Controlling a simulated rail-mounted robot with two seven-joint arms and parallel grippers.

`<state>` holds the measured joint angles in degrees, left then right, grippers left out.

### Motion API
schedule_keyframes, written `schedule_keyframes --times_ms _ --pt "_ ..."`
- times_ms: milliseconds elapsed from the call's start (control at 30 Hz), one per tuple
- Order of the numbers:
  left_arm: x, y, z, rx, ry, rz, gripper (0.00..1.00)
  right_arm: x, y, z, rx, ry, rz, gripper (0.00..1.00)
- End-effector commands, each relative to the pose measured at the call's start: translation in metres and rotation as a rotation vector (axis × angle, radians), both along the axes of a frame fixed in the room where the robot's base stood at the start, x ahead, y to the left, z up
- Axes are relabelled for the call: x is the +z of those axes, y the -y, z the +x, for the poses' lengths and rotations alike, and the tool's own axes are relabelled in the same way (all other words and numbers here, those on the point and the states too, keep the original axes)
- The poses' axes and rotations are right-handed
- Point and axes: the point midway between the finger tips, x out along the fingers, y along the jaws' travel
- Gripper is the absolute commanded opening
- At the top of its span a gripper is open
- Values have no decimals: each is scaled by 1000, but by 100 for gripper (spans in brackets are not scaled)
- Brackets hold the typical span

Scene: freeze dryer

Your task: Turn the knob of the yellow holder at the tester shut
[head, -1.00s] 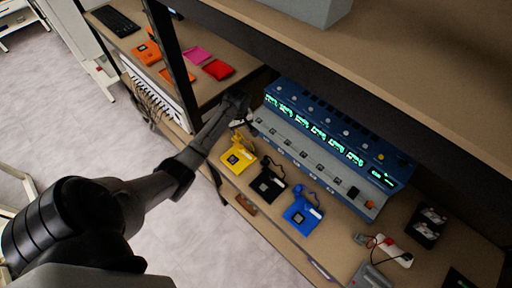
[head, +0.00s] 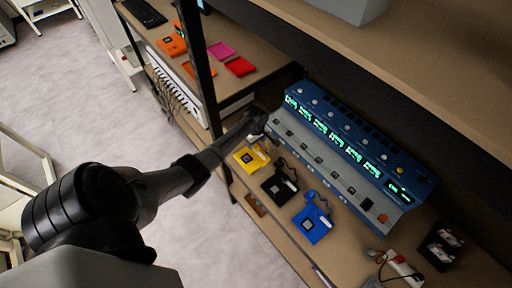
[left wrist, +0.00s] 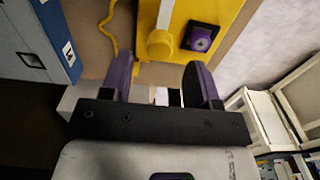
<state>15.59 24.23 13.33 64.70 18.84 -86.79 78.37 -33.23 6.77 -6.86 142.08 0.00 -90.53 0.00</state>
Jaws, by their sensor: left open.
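The yellow holder (head: 248,158) lies on the bench in front of the blue and grey tester (head: 335,150). In the left wrist view the yellow holder (left wrist: 232,22) fills the top, with a dark square window (left wrist: 201,38) holding a round purple part. Its rounded yellow knob (left wrist: 160,44) sits at the near side. My left gripper (head: 264,126) is beside the holder, at the tester's left end. In the wrist view its open purple fingers (left wrist: 160,78) straddle the knob's line, with the knob just beyond the gap and apparently not gripped. My right gripper is not seen.
A black holder (head: 279,186) and a blue holder (head: 313,222) lie right of the yellow one. A yellow cord (left wrist: 112,28) runs beside the holder. A dark post (head: 203,70) stands left of my gripper. A shelf (head: 430,60) overhangs the tester.

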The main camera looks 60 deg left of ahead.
Motion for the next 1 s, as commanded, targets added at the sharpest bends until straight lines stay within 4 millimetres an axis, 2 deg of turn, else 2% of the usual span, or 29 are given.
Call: schedule_keyframes --times_ms 100,300,733,1000 --pt "-18 0 0 1 -1 -1 56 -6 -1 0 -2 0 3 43" --pt "-33 0 0 0 1 0 56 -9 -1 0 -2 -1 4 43" --pt "-38 0 0 -1 1 0 56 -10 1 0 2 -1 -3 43" --pt "-38 0 0 -1 1 0 31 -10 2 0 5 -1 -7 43"
